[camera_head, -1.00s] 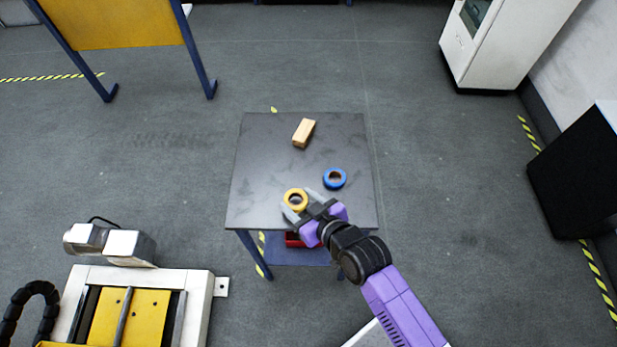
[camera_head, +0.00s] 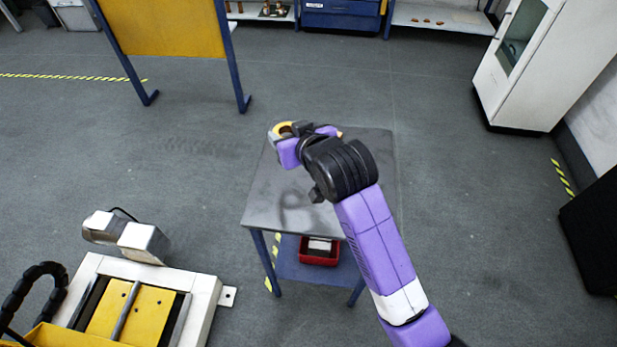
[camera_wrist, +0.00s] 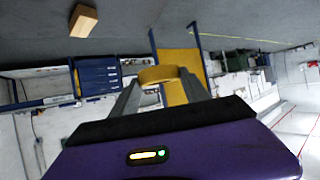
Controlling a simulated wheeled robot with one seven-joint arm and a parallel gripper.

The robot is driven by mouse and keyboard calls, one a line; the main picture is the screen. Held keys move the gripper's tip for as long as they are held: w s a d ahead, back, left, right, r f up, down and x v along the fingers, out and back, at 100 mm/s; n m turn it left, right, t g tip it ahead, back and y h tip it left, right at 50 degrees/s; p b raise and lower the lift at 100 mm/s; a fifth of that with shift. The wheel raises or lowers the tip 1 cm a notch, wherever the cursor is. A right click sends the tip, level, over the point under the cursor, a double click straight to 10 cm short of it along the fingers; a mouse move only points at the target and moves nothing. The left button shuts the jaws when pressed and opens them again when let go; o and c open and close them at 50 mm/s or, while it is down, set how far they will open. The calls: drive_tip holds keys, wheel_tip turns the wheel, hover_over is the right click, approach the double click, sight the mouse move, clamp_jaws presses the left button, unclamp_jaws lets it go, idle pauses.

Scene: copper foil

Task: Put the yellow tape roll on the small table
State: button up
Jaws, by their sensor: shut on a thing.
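The yellow tape roll (camera_head: 286,130) is held in my gripper (camera_head: 284,134), which is raised above the far left part of the small table (camera_head: 270,206). In the wrist view the yellow tape roll (camera_wrist: 158,74) sits between the two grey fingers of my gripper (camera_wrist: 160,85), which are shut on it. The small table has a dark grey top and blue legs. My arm hides much of the tabletop in the head view. The blue tape roll is hidden there.
A wooden block (camera_wrist: 83,20) shows at the upper left of the wrist view. A red bin (camera_head: 319,252) stands on the table's lower shelf. A white and yellow machine (camera_head: 135,300) stands at the lower left. The table's near left top is bare.

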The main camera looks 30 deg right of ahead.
sight(294, 189)
wheel_tip(294, 189, down, 18)
idle(0.5)
drive_tip(key=shift+f+b, duration=0.15)
drive_tip(key=shift+b, duration=0.15)
drive_tip(key=o, duration=1.4)
drive_tip(key=shift+r, duration=0.25)
drive_tip(key=v, duration=1.2)
drive_tip(key=shift+f, duration=0.1)
